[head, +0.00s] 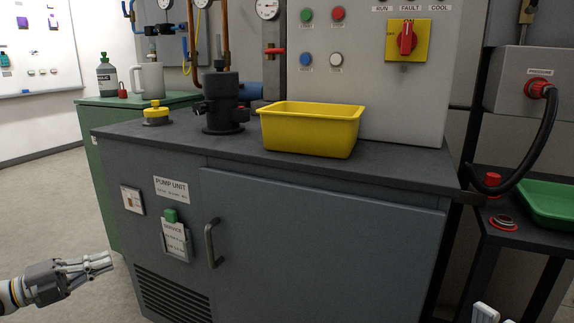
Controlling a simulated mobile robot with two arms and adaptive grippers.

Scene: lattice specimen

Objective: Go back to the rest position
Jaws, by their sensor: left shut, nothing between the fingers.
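My left gripper (97,262) is at the lower left of the head view. Its fingers are together with nothing between them, and it points right, in front of the grey pump unit cabinet (310,230). It looks apart from the cabinet. At the bottom right edge, a small pale piece (486,313) shows; it may be part of my right gripper, but too little of it is in view to tell its state.
A yellow bin (310,130) and a black valve body (222,105) stand on the cabinet top. The cabinet door has a handle (212,243) sticking out. A green tray (550,203) sits on a stand at right. Open floor (60,210) lies at left.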

